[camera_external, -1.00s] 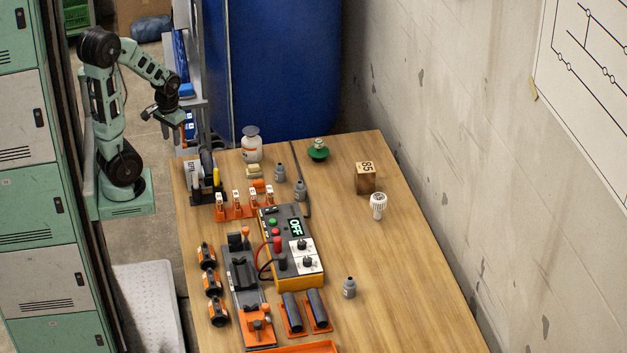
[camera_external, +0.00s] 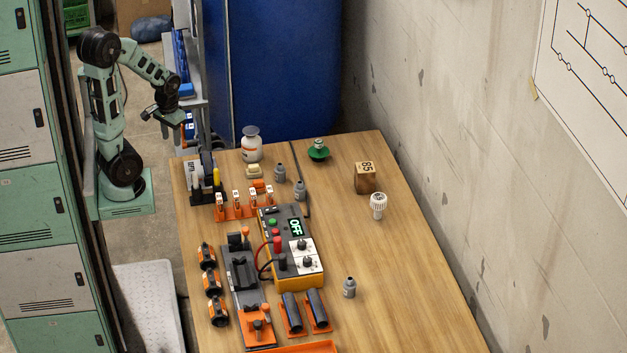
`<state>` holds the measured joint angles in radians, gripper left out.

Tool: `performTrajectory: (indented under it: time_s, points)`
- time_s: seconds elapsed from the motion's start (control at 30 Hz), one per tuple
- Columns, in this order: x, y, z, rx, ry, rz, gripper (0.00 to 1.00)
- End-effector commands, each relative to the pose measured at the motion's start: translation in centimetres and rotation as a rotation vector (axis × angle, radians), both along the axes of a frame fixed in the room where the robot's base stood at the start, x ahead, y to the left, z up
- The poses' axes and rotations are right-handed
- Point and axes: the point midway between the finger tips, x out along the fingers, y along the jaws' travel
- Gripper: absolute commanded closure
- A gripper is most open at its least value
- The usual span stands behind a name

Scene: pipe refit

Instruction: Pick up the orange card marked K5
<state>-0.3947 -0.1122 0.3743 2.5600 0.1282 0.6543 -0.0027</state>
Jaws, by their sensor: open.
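Several small orange pieces with white tops (camera_external: 237,206) stand in a row near the left edge of the wooden table. They may be the cards, but their marks are too small to read, so I cannot tell which is K5. My gripper (camera_external: 186,138) is open and empty, in the air beyond the table's back left corner, well apart from the orange pieces.
A grey and yellow control box (camera_external: 290,248) reading OFF stands mid-table, with a grey clamp-like fixture (camera_external: 242,278) beside it. The table's right side is mostly clear.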

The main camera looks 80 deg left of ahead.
Motion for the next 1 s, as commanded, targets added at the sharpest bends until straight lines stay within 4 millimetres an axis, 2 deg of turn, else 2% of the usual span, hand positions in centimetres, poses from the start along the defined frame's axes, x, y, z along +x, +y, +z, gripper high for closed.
performTrajectory:
  time_s: [0.17, 0.27, 0.37, 0.47, 0.63, 0.8, 0.9, 1.0]
  points:
    - [0.9, -0.3, 1.0, 0.01, 0.017, -0.076, 0.58]
    - [3.0, -1.4, 2.9, 0.029, 0.057, -0.27, 0.58]
    - [6.3, -3.6, 5.2, 0.048, 0.106, -0.58, 0.58]
    - [9.7, -7.1, 7.0, 0.052, 0.148, -0.933, 0.58]
    - [14.1, -15.3, 9.6, 0.028, 0.164, -1.52, 0.58]
    - [15.8, -23.3, 11.6, -0.008, 0.117, -1.978, 0.58]
    - [16.0, -26.5, 12.3, -0.022, 0.083, -2.14, 0.58]
    - [15.9, -28.1, 12.4, -0.028, 0.063, -2.222, 0.58]
